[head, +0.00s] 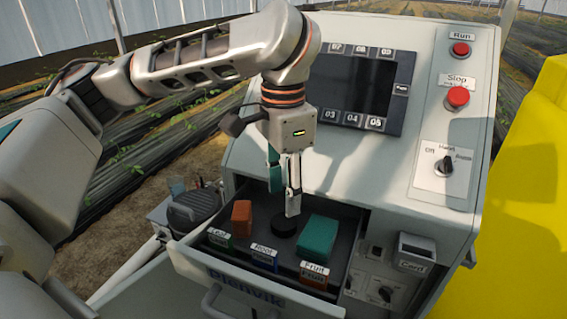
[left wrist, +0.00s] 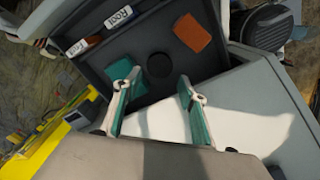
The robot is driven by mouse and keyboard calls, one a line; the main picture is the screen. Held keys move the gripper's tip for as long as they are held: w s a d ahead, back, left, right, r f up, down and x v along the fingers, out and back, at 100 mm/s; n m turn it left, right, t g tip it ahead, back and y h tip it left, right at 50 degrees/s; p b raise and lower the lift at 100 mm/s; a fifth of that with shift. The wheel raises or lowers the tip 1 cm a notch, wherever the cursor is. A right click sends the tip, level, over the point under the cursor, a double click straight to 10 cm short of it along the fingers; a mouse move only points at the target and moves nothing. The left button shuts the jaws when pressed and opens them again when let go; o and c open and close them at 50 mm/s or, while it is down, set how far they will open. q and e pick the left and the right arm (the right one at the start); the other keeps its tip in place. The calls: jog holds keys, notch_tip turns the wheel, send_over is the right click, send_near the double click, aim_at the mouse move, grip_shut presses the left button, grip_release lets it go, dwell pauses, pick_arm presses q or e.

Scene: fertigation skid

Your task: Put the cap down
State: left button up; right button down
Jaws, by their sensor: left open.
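The black round cap (head: 284,227) lies on the floor of the open drawer (head: 340,255), between an orange block and a teal block. It also shows in the left wrist view (left wrist: 158,65), just beyond the fingertips. My left gripper (head: 286,203) points down over the drawer, close above the cap. Its two teal-padded fingers (left wrist: 160,82) are apart with nothing between them. I cannot tell exactly how far the fingertips are from the cap. My right gripper is not in view.
The drawer holds an orange block (head: 241,218), a teal block (head: 318,237) and labels along its front. Behind it rises the panel with a dark screen (head: 352,85), a red Run button (head: 460,49) and Stop button (head: 457,97). A yellow body (head: 525,200) stands at right.

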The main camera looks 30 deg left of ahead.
aim_at(284, 221)
pick_arm(q)
jog(key=shift+r, duration=2.95)
